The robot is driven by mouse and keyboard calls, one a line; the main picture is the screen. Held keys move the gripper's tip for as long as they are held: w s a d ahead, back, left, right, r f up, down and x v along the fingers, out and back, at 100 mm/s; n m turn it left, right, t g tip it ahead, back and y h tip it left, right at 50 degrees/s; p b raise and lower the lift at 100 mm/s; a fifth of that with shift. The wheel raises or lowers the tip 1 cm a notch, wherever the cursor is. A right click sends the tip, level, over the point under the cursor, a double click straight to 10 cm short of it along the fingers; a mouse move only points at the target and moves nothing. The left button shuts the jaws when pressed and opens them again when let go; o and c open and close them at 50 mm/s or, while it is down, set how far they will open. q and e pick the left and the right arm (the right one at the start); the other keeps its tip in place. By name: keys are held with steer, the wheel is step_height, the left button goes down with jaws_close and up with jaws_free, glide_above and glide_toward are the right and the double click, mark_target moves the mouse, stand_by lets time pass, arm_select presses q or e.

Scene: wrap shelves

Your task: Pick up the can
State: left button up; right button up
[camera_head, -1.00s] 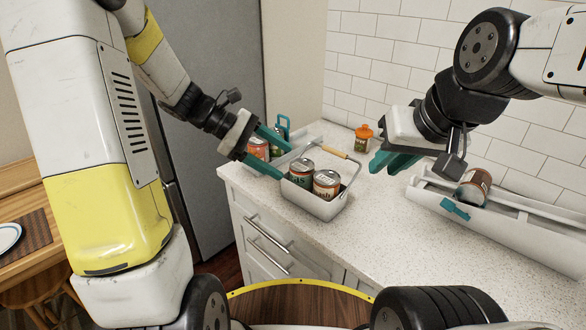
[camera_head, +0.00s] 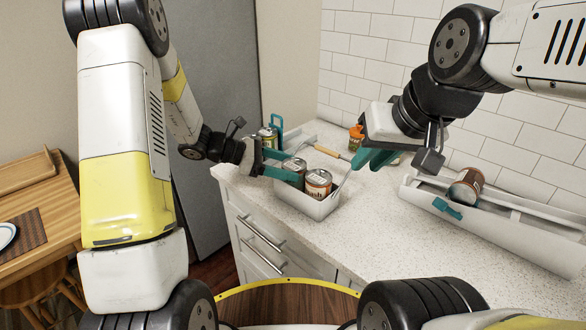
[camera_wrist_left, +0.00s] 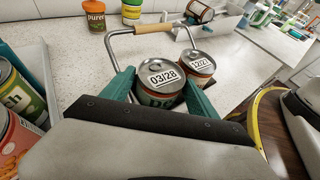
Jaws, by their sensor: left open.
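A light carrier (camera_head: 310,206) with a wooden handle (camera_head: 328,152) stands on the counter and holds two cans. The left can (camera_head: 292,176), labelled 03/28 on its lid in the left wrist view (camera_wrist_left: 163,78), is upright. The right can (camera_head: 318,183), labelled 12/21 in the wrist view (camera_wrist_left: 197,66), stands beside it. My left gripper (camera_head: 290,167) is open, its teal fingers on either side of the left can; whether they touch it is unclear. My right gripper (camera_head: 368,160) hovers over the counter beyond the carrier; its finger gap is unclear.
Another can (camera_head: 268,138) stands behind my left gripper. An orange-capped bottle (camera_head: 356,138) stands near the tiled wall. At right, a can (camera_head: 466,187) lies tilted on a long white shelf (camera_head: 520,230). The counter's front middle (camera_head: 390,220) is clear.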

arm_select(q)
steer(key=shift+d+f, duration=0.1)
steer(key=shift+d, duration=0.2)
steer(key=c, duration=1.3)
steer(key=shift+c, duration=0.6)
